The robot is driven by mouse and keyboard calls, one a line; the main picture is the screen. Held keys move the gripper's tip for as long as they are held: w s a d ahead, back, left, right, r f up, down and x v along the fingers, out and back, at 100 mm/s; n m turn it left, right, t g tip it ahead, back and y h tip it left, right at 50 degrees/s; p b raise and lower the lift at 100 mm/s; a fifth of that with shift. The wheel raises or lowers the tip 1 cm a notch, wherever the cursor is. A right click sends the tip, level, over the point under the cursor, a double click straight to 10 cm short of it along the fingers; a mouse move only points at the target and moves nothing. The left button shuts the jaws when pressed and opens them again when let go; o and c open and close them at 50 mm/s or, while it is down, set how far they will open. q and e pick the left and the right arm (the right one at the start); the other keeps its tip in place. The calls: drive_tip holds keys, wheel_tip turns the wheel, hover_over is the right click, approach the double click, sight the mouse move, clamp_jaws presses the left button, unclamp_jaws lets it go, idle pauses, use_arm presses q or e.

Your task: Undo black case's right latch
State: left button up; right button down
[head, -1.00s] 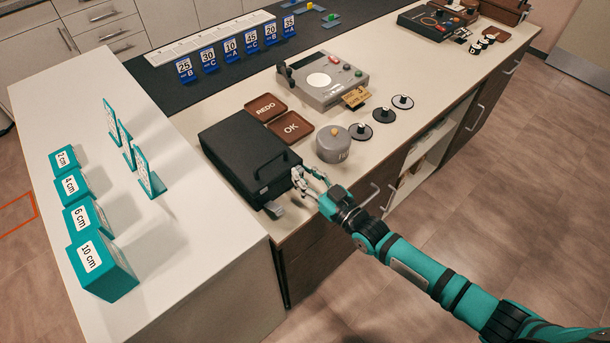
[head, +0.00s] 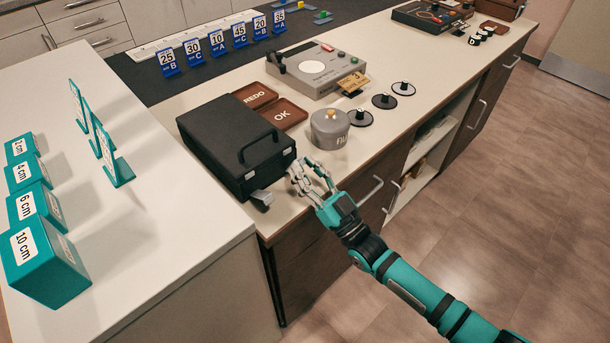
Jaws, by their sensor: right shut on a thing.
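The black case (head: 215,135) lies closed on the counter, its handle (head: 262,146) on the top near the front edge. At the left of its front, a grey latch (head: 262,197) sticks outward and down. My right gripper (head: 308,176) is at the right end of the case's front, where the right latch is. Its fingers are shut on that latch, which they mostly hide, so I cannot tell its exact angle. My left gripper is out of view.
A grey lidded pot (head: 329,130) stands right of the case, close to my right gripper. REDO (head: 256,95) and OK (head: 284,115) trays lie behind. A white counter (head: 170,235) with teal blocks (head: 42,262) is at the left. The floor at right is clear.

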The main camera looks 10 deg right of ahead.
drive_tip(key=c, duration=1.1)
unclamp_jaws()
drive_tip(key=v, duration=1.2)
drive_tip(key=shift+f, duration=0.15)
